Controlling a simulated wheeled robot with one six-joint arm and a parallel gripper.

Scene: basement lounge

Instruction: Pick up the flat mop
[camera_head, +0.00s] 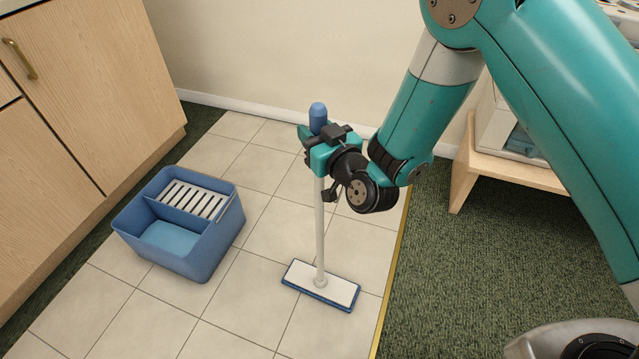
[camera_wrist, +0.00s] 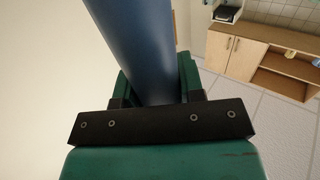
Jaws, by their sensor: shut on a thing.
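The flat mop (camera_head: 319,225) stands upright on the pale tiles, with a white pole, a blue grip at its top and a flat white head with a blue edge at the floor. The head looks to be on or very near the tiles; I cannot tell if there is a gap. My gripper (camera_head: 316,143) is shut on the pole's blue grip near its top. In the wrist view the blue grip (camera_wrist: 143,45) runs between the two green fingers of my gripper (camera_wrist: 155,85). The fingertips are partly hidden behind the grip.
A blue bucket (camera_head: 165,238) with a slatted wringer (camera_head: 192,198) stands on the tiles to the left. Wooden cabinets (camera_head: 85,80) line the left side. A wooden shelf (camera_head: 505,170) stands at right on dark green carpet (camera_head: 465,260). Tiles around the mop head are clear.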

